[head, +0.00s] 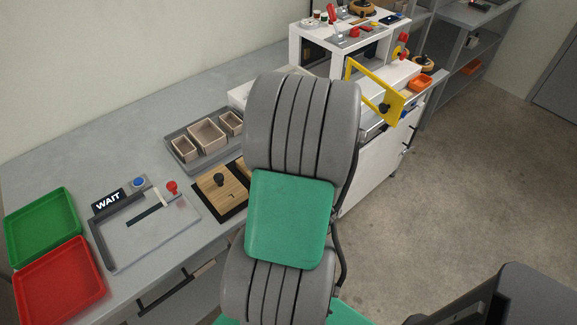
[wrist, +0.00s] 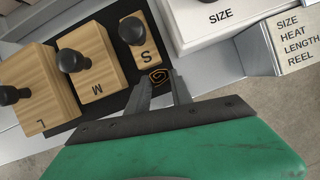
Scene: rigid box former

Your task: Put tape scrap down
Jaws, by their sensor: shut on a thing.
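My gripper (wrist: 163,82) shows in the wrist view, shut on the tape scrap (wrist: 158,77), a small dark curl with orange-brown edges at the fingertips. The scrap is over or just at the edge of the black mat (wrist: 117,104), near the wooden block marked S (wrist: 146,57). I cannot tell whether it touches the mat. In the head view my arm hides the gripper and the scrap.
Wooden blocks M (wrist: 97,85) and L (wrist: 43,112) with black knobs stand left of S. A white SIZE panel (wrist: 215,20) stands at upper right. Green (head: 42,227) and red (head: 60,283) trays lie at far left. A grey tray (head: 187,167) holds several small boxes.

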